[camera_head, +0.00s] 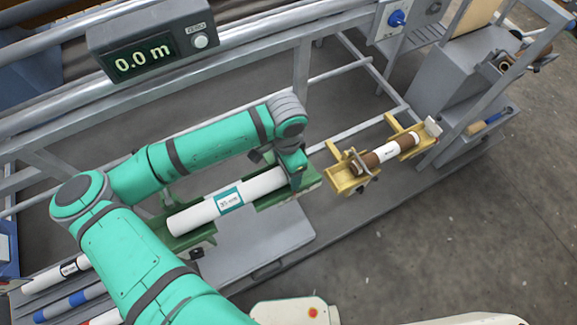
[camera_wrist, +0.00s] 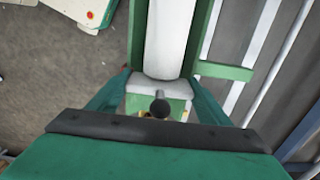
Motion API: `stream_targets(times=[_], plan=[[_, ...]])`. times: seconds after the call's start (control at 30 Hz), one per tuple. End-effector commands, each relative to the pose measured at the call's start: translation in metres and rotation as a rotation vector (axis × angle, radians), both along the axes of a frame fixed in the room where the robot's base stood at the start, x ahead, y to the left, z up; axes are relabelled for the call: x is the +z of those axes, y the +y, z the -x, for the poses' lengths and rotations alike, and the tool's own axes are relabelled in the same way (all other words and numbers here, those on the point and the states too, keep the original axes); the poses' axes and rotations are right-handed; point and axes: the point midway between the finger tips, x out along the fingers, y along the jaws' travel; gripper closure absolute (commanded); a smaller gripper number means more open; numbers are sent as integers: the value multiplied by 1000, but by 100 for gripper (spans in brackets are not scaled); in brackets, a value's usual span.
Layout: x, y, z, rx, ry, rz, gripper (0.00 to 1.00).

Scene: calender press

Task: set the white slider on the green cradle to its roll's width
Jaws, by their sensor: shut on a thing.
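The green cradle (camera_head: 265,203) holds a white roll (camera_head: 262,184) with a teal-edged width label (camera_head: 229,200), too small to read surely. In the wrist view the roll (camera_wrist: 168,40) runs away from me between green cradle bars (camera_wrist: 223,71). The white slider (camera_wrist: 174,89), with a dark round knob (camera_wrist: 160,108) in front of it, sits at the roll's near end. My gripper (camera_wrist: 158,90) is shut on the slider, one finger on each side. Any gap between slider and roll end is hard to tell. In the head view my gripper (camera_head: 297,178) hides the slider at the cradle's right end.
A counter display (camera_head: 150,50) reads 0.0 m at the upper left. Several rolls (camera_head: 70,300) lie at the lower left under my arm. Grey floor (camera_head: 440,230) is clear at the lower right.

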Motion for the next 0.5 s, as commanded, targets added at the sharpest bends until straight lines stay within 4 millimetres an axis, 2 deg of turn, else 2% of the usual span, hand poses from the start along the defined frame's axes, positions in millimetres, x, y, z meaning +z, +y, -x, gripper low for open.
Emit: stream_targets(times=[0.5], plan=[[1, 4, 2, 0, 0, 2, 53]])
